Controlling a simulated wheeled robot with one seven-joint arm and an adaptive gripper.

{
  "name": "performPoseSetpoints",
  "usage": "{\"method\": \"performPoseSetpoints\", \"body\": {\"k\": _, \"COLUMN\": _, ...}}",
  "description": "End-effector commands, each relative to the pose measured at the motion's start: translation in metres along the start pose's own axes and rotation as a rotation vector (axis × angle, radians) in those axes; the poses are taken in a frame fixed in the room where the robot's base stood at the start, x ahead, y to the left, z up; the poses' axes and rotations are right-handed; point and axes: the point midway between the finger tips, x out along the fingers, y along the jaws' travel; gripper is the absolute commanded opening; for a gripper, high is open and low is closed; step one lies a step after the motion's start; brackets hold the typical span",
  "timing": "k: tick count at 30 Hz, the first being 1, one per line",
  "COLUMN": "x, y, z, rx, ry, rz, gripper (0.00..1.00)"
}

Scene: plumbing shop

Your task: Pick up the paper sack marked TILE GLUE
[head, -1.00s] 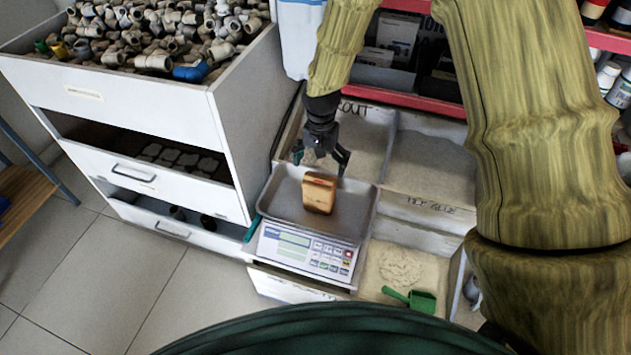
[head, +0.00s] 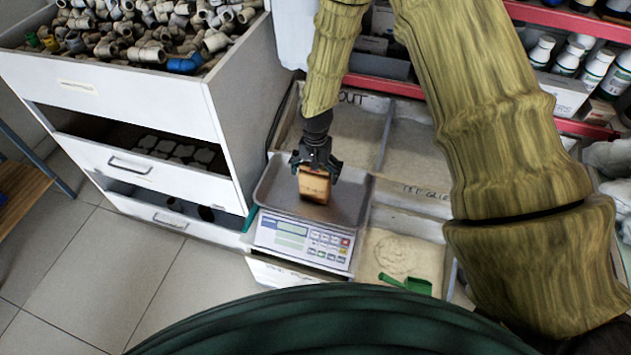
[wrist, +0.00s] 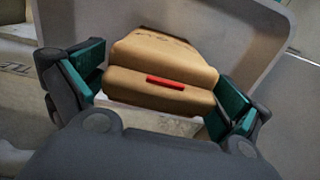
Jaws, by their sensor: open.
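A small brown paper sack (head: 314,187) stands on the metal pan of a scale (head: 270,191) in the head view. My gripper (head: 315,170) is at the sack from above. In the wrist view the sack (wrist: 160,80) shows its folded top with a red strip, and lies between the two green-padded fingers (wrist: 158,92) of my gripper. The fingers are open, one on each side, close to the sack's ends. The marking on the sack is too small to read.
A white drawer cabinet (head: 226,115) with pipe fittings on top stands at the left. Bins of powder (head: 408,150) lie behind and right of the scale, one with a green scoop (head: 408,284). A red-edged shelf (head: 570,20) with bottles is at the back right.

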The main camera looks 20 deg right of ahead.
Motion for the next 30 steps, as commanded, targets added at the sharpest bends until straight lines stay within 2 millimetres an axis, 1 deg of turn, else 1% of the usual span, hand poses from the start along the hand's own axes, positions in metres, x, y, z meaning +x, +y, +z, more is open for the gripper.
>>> {"method": "performPoseSetpoints", "body": {"k": 1, "x": 0.005, "y": 0.001, "z": 0.001, "rx": -0.001, "ry": -0.002, "rz": 0.002, "gripper": 1.00}}
{"method": "performPoseSetpoints", "body": {"k": 6, "x": 0.015, "y": 0.000, "z": 0.001, "rx": 0.001, "ry": -0.001, "rz": 0.001, "gripper": 1.00}}
{"method": "performPoseSetpoints", "body": {"k": 14, "x": 0.016, "y": 0.000, "z": 0.001, "rx": 0.000, "ry": 0.000, "rz": 0.000, "gripper": 1.00}}
{"method": "performPoseSetpoints", "body": {"k": 17, "x": 0.016, "y": 0.000, "z": 0.001, "rx": 0.000, "ry": -0.001, "rz": 0.000, "gripper": 0.84}}
{"method": "performPoseSetpoints", "body": {"k": 18, "x": 0.016, "y": 0.000, "z": 0.001, "rx": 0.000, "ry": -0.001, "rz": 0.000, "gripper": 0.76}}
{"method": "performPoseSetpoints", "body": {"k": 26, "x": 0.017, "y": 0.000, "z": 0.001, "rx": 0.000, "ry": -0.001, "rz": 0.000, "gripper": 0.29}}
{"method": "performPoseSetpoints", "body": {"k": 27, "x": 0.015, "y": 0.000, "z": 0.000, "rx": 0.000, "ry": 0.000, "rz": 0.000, "gripper": 0.27}}
{"method": "performPoseSetpoints", "body": {"k": 30, "x": 0.016, "y": 0.000, "z": 0.001, "rx": 0.000, "ry": 0.000, "rz": 0.000, "gripper": 0.27}}
